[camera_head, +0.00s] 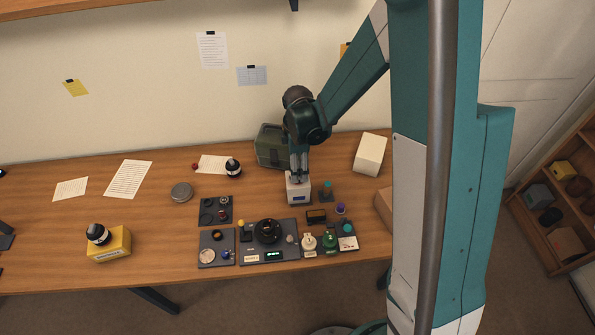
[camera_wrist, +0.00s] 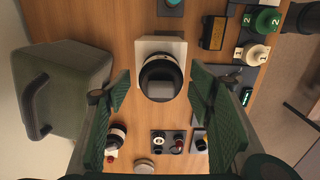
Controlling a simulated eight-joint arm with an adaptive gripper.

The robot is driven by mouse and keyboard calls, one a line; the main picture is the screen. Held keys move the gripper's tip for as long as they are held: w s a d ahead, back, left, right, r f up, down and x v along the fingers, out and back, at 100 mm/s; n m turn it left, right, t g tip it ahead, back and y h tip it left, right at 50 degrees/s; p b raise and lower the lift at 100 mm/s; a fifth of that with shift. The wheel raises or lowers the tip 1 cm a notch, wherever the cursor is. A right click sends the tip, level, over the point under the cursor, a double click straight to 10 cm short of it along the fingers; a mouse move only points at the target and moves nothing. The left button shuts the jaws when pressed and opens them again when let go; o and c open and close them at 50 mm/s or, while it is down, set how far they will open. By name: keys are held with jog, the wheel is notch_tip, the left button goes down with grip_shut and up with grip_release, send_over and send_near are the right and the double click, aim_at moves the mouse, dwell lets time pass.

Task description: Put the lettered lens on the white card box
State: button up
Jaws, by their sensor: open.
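A dark lens (camera_wrist: 161,77) with a pale ring stands on the white card box (camera_wrist: 171,43) in the wrist view. Any lettering on it is too small to read. My gripper (camera_wrist: 159,89) is open, with its green finger pads apart on either side of the lens. Another dark lens (camera_head: 97,233) stands on a yellow box (camera_head: 109,246) at the left, and one more (camera_head: 233,168) stands on the table.
A green case (camera_head: 271,146) stands close behind my gripper. A second pale box (camera_head: 370,154) is at the back right. Dark trays (camera_head: 247,251) with several small parts lie in front. The table's left middle is mostly clear.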

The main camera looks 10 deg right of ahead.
jog(key=shift+r, duration=4.1)
jog(key=shift+s+d+r, duration=0.25)
jog(key=shift+r, duration=0.25)
jog(key=s+d+r+m+t, duration=0.2)
jog(key=s+d+r+m, duration=0.35)
jog(key=s+r, duration=0.3)
jog(key=s+d+r+m+t, duration=0.35)
jog(key=s+r+m, duration=0.35)
jog(key=r, duration=0.3)
jog(key=s+d+m+t, duration=0.1)
jog(key=s+m, duration=0.1)
jog(key=s, duration=0.2)
jog(key=s+d+r+m, duration=0.1)
jog(key=s+d+m, duration=0.1)
jog(key=s+m, duration=0.1)
jog(key=shift+s+d+r+t, duration=0.2)
jog(key=shift+s+d+t, duration=0.15)
jog(key=shift+s, duration=0.5)
